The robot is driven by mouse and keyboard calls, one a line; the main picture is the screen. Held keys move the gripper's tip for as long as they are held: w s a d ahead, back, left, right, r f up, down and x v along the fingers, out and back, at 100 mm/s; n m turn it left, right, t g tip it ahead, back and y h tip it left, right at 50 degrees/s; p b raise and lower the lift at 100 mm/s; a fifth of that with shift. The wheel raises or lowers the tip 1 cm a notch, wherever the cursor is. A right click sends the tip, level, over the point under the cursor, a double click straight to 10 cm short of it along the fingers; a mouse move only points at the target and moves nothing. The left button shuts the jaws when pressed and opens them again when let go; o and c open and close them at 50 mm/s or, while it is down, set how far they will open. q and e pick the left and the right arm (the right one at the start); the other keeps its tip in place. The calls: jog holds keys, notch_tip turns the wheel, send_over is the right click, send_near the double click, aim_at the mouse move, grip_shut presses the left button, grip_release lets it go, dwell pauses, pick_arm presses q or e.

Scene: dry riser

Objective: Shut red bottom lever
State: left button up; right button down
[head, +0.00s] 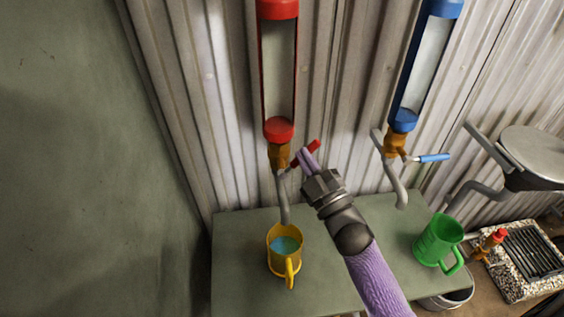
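The red bottom lever (314,146) sticks out to the right of the brass valve (279,156) under the red-capped tube (279,75). My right gripper (304,158) reaches up from the lower right, with its fingertips at the lever. The fingers cover the lever's middle, and red shows on both sides of them. I cannot tell whether they touch it, or whether they are open or shut. Below the valve, a grey spout (283,202) points down into a yellow mug (285,262) that holds blue-green liquid. My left gripper is not in view.
A blue-capped tube (423,65) with a blue lever (433,157) hangs at the right. A green mug (437,241) stands on the green table (236,240). A corrugated wall (225,100) is close behind. A speckled basin (509,254) is at the lower right.

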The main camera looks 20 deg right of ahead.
pick_arm(q)
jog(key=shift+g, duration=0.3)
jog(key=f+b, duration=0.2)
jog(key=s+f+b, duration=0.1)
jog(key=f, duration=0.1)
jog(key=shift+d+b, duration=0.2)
jog(key=shift+b, duration=0.15)
pick_arm(e)
jog(key=d+f+m+h, duration=0.1)
jog(key=m+h, duration=0.2)
jog(key=m, duration=0.2)
jog(key=d+f+m+h, duration=0.1)
jog(key=f+m+h, duration=0.1)
jog(key=m, duration=0.3)
jog(key=d+f+m+t+h, duration=0.1)
jog(key=m+h, duration=0.3)
jog(key=shift+s+f+m+h, duration=0.4)
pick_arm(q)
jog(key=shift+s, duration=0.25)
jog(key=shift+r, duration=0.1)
pick_arm(e)
jog(key=shift+r, duration=0.1)
